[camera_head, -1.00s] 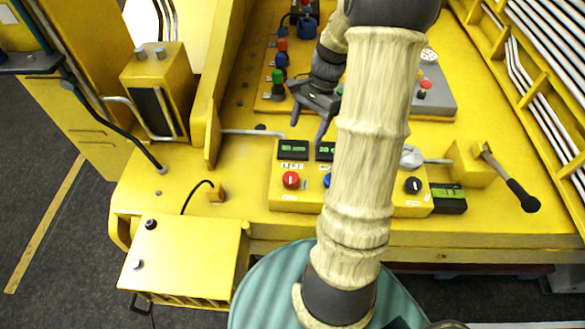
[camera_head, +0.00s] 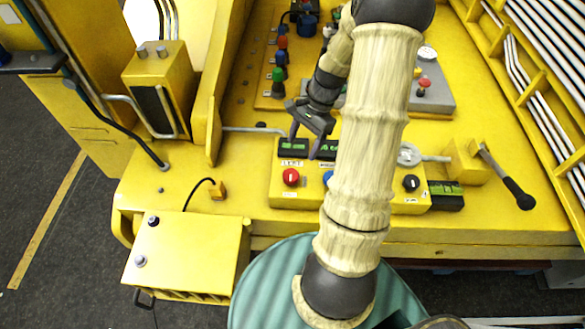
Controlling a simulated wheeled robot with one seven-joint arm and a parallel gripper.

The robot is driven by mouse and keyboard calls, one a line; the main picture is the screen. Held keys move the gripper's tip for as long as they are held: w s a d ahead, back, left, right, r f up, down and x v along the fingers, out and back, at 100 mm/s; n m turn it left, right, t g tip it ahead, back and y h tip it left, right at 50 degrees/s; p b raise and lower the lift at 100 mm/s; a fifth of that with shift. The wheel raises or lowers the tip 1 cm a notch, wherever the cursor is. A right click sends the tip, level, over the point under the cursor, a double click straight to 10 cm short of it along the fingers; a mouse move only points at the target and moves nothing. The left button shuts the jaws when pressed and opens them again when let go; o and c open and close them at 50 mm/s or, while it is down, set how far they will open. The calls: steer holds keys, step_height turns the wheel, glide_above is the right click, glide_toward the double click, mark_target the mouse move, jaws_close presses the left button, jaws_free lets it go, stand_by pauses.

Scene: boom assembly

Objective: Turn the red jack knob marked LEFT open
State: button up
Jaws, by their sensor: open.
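The red jack knob (camera_head: 290,177) sits at the left end of the yellow control box (camera_head: 283,199), under a small white label that appears to read LEFT. A dark display with green characters (camera_head: 293,147) is just above it. My gripper (camera_head: 303,149) is open and empty, with its two fingers pointing down over the displays, behind and slightly right of the red knob and apart from it. A blue knob (camera_head: 328,178) to its right is partly hidden by my arm.
A black knob (camera_head: 411,183) is on the right of the control box. A black-handled lever (camera_head: 512,187) stands further right. Green, blue and red connectors (camera_head: 279,80) stand behind my gripper.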

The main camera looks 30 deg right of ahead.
mark_target(291, 174)
steer(key=p+x, duration=0.2)
steer(key=x, duration=0.8)
steer(key=shift+a+f, duration=0.1)
steer(key=shift+f, duration=0.25)
steer(key=c, duration=1)
